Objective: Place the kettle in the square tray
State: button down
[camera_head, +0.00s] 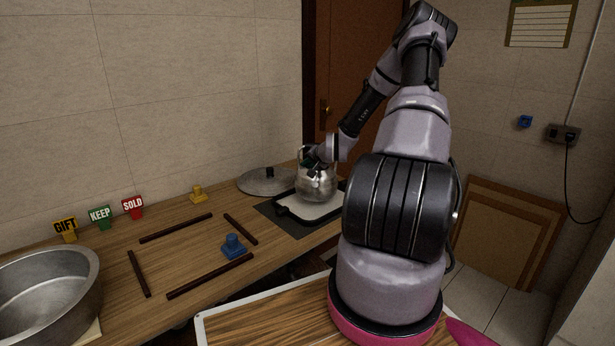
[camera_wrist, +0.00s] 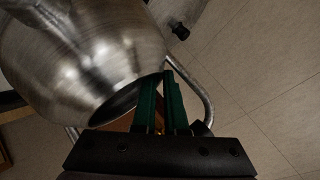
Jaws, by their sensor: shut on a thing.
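The kettle (camera_head: 317,187) is a shiny round metal pot with a hoop handle. In the head view it appears upright over the square tray (camera_head: 293,212), a black-rimmed tray with a pale inside; I cannot tell whether it touches the tray. My gripper (camera_head: 311,160) is at the kettle's top. In the wrist view my gripper's green fingers (camera_wrist: 167,85) are shut on the kettle's handle (camera_wrist: 195,85), beside the kettle's body (camera_wrist: 85,60). The kettle hides part of the tray, and my arm covers its right end.
A round lid (camera_head: 266,181) lies just behind the tray. Dark wooden strips (camera_head: 210,276) frame an area with a blue weight-like piece (camera_head: 233,247). GIFT, KEEP (camera_head: 100,216) and SOLD signs stand along the wall. A large metal pot (camera_head: 45,295) is at the left.

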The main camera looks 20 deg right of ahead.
jog(key=shift+f, duration=1.85)
jog(key=c, duration=1)
grip_release()
jog(key=shift+o, duration=0.2)
